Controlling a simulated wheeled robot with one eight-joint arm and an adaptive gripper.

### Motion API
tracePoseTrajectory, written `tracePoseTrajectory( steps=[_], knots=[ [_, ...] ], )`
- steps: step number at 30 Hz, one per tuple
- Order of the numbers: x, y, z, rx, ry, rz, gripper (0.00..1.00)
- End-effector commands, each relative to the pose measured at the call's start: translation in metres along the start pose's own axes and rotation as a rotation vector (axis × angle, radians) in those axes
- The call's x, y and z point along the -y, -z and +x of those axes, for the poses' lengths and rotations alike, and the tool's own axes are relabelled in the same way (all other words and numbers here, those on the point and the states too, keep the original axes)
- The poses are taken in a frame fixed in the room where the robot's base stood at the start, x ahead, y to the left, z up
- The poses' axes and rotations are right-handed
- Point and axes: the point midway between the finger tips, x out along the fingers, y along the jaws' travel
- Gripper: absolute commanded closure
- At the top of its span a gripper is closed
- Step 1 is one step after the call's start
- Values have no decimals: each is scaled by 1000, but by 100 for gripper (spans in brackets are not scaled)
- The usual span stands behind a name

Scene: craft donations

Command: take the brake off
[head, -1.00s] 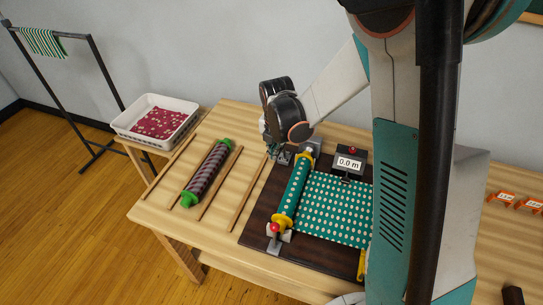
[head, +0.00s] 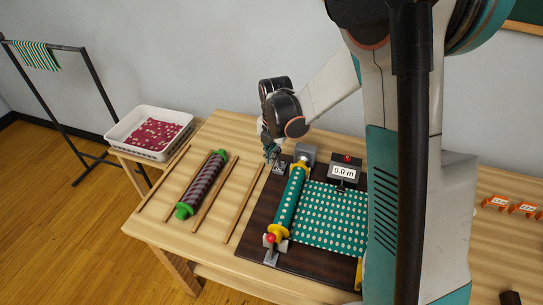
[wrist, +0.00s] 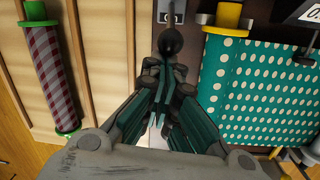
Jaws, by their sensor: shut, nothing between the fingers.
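A lever with a round black knob (wrist: 171,40) stands at the back left of the dark machine board, beside the fabric roll; I take it as the brake. A grey metal plate (wrist: 172,12) shows just beyond the knob, and a small metal mount (head: 283,166) shows there in the head view. My gripper (head: 270,159) points down at this corner. In the wrist view its fingers (wrist: 166,78) are shut and empty, just short of the knob in the picture. I cannot tell whether they touch it.
A green dotted fabric roll (head: 289,205) with yellow ends lies on the board (head: 252,240), its cloth spread right. A display (head: 344,171) reads 0.0 m. A plaid roll (head: 202,184) and wooden strips (head: 244,202) lie left. A white basket (head: 118,133) stands beyond the table.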

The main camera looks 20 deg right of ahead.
Motion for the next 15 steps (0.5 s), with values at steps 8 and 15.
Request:
tracePoseTrajectory(
  steps=[8,15],
  knots=[
    [-3,-17,-7,-42,7,4,100],
    [-9,-45,-12,-41,7,5,100]
  ],
)
